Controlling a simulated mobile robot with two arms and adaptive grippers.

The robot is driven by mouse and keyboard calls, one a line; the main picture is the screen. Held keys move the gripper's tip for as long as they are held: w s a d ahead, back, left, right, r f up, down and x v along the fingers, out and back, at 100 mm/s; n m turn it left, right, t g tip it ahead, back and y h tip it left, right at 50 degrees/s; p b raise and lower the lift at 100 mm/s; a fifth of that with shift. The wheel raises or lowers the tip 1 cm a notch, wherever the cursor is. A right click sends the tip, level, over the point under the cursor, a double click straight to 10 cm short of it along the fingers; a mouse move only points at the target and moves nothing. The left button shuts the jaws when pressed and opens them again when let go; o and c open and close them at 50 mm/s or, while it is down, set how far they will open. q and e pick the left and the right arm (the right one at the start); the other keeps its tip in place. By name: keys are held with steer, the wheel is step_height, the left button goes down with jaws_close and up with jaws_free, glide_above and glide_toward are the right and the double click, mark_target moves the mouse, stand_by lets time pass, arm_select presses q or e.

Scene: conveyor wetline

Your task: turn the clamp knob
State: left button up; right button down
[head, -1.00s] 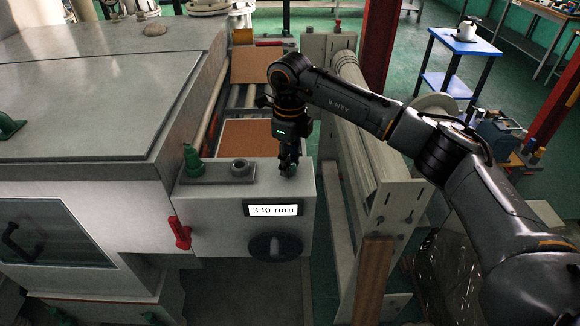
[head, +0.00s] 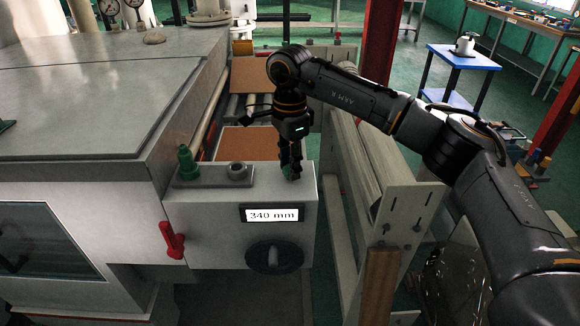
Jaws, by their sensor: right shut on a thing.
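My right gripper (head: 290,172) points straight down at the top right edge of the grey control box (head: 210,235). Its fingers are shut on a small knob, taken to be the clamp knob; the fingers hide most of it, and only a hint of green shows between them. A black round dial (head: 275,257) with a grip bar is on the box's front, below a display (head: 272,214) reading 340 mm. My left gripper is not in view.
Brown boards (head: 245,145) lie on the conveyor behind. A roller frame (head: 385,195) stands close on the right.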

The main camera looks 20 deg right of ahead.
steer(key=n, duration=0.4)
steer(key=shift+n+b, duration=0.3)
steer(key=shift+b, duration=0.1)
steer(key=n, duration=1)
steer(key=shift+n, duration=0.4)
steer(key=n, duration=0.4)
steer(key=shift+n, duration=0.4)
steer(key=c, duration=1)
jaws_free()
